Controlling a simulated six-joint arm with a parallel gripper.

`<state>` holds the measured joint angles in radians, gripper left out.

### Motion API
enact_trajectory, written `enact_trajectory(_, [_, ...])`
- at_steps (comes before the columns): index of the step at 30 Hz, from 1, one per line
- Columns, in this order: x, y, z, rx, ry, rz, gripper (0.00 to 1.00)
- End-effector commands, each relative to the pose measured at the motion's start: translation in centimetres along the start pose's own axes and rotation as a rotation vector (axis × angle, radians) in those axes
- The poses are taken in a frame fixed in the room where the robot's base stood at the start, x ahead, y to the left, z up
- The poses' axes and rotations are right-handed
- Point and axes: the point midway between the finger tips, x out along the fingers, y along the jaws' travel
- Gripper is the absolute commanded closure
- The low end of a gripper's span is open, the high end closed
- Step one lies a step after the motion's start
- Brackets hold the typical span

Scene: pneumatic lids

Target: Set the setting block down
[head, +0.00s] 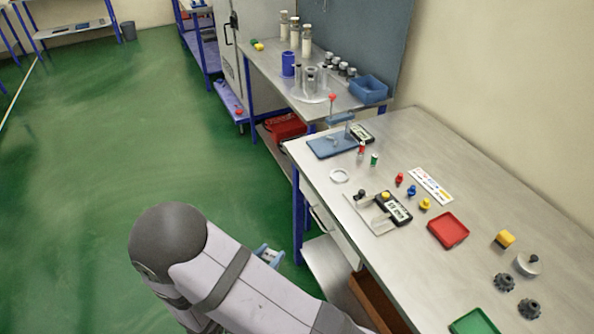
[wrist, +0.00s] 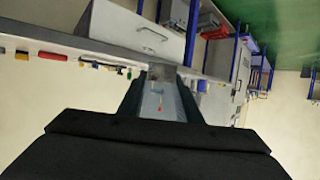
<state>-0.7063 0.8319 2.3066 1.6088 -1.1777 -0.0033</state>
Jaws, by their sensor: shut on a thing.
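My gripper (wrist: 160,82) is shut on a small grey block, the setting block (wrist: 161,72), held between its fingertips in the wrist view. In the head view my gripper (head: 268,255) shows only in part past my arm, beside the near bench's left edge. The block cannot be made out there. On the bench (head: 480,195) stand a grey plate with a black digital gauge (head: 394,208) and a blue-based stand with a red knob (head: 332,145).
A white ring (head: 339,176), small red, blue and yellow parts, a label strip (head: 431,186), a red tray (head: 448,230) and a green tray (head: 474,322) lie on the bench.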

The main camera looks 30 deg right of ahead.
Motion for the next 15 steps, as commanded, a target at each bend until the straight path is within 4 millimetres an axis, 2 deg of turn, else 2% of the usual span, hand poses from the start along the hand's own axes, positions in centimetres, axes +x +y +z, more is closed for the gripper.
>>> enact_trajectory(5, [1.3,1.1,-0.5,0.019,0.001,0.045,0.98])
enact_trajectory(8, [2.8,2.5,-1.0,0.043,0.001,0.101,0.98])
enact_trajectory(11, [4.7,4.5,-1.9,0.076,0.002,0.179,0.98])
enact_trajectory(15, [7.5,8.3,-3.5,0.134,0.002,0.315,0.98])
